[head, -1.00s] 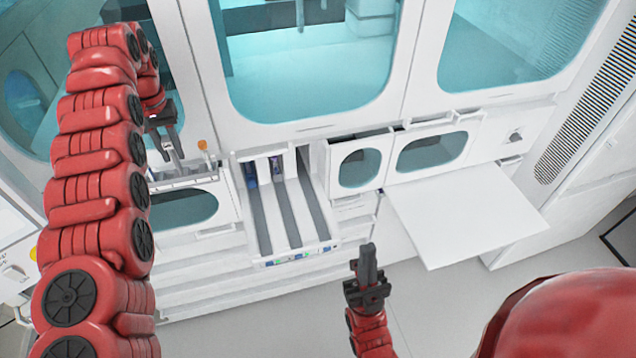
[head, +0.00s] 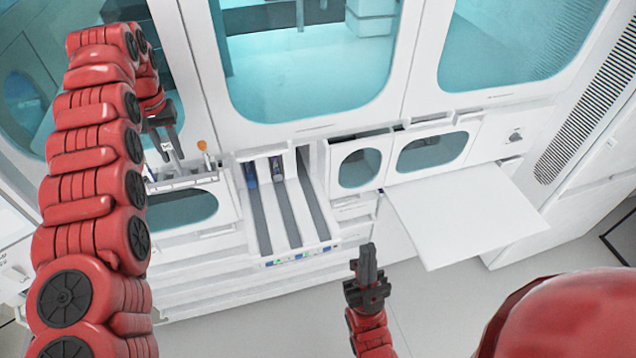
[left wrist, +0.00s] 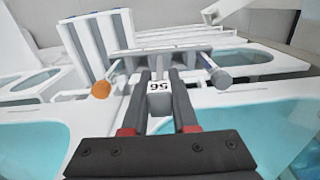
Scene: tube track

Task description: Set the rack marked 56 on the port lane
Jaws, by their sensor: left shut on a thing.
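My left gripper (head: 172,152) is shut on the tab of the rack marked 56 (head: 188,182). In the left wrist view the tab with the upside-down "56" (left wrist: 159,87) sits between the fingers (left wrist: 160,95). The rack carries a tube with an orange cap (left wrist: 101,89) and one with a grey cap (left wrist: 220,78). The rack is at the left of the lane tray (head: 322,243), in front of a window panel. The tray has grey and white lanes running front to back; which is the port lane I cannot tell. My right gripper (head: 368,266) looks shut and empty.
Dark and blue items (head: 250,174) stand at the back of the lanes. Open-topped bins with round windows (head: 360,167) are right of the tray. A white shelf (head: 465,215) juts out further right. The front part of the lanes looks clear.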

